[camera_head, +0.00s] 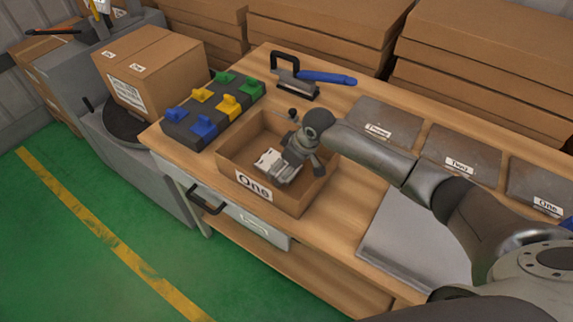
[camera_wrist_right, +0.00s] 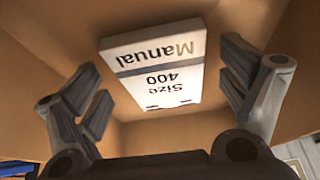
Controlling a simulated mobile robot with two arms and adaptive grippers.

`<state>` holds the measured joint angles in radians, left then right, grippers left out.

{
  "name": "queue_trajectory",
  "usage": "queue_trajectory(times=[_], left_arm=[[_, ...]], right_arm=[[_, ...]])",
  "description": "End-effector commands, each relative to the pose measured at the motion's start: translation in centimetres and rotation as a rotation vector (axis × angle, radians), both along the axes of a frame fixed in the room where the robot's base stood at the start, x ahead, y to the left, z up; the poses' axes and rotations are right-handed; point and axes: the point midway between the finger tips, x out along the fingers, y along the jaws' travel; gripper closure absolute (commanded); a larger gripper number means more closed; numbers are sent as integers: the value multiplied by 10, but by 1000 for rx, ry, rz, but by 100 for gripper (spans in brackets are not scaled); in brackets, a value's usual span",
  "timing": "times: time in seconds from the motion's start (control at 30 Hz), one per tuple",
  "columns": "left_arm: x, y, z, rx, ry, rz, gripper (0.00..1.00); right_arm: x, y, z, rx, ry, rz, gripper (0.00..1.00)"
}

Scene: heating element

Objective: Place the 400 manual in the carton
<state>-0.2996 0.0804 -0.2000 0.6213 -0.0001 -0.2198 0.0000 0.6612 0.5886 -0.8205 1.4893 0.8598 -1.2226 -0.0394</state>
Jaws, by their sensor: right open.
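The open carton (camera_head: 254,187) labelled "One" stands on the workbench near its front edge. The white manual (camera_head: 266,159) is inside the carton, partly hidden by my right gripper. In the right wrist view the manual (camera_wrist_right: 155,65) reads "Manual Size 400" upside down, with carton walls around it. My right gripper (camera_head: 296,167) reaches down into the carton over the manual. Its fingers (camera_wrist_right: 160,78) are spread wide on either side of the manual, with gaps, and hold nothing. My left gripper is not in view.
A dark block with blue, yellow and green clips (camera_head: 212,108) stands left of the carton. A blue-handled sealing tool (camera_head: 312,77) lies behind it. Flat labelled plates (camera_head: 385,123) lie at right. A closed box (camera_head: 151,72) stands at far left.

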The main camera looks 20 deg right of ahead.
Motion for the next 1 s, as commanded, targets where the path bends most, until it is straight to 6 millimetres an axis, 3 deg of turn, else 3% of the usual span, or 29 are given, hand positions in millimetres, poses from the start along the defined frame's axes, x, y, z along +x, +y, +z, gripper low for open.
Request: queue_trajectory(times=[0.27,0.7,1.0], left_arm=[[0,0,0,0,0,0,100],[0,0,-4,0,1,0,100],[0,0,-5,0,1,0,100]], right_arm=[[-3,-3,13,0,-1,0,7],[-30,-23,94,-1,-3,0,7],[-37,-27,114,0,1,-1,7]])
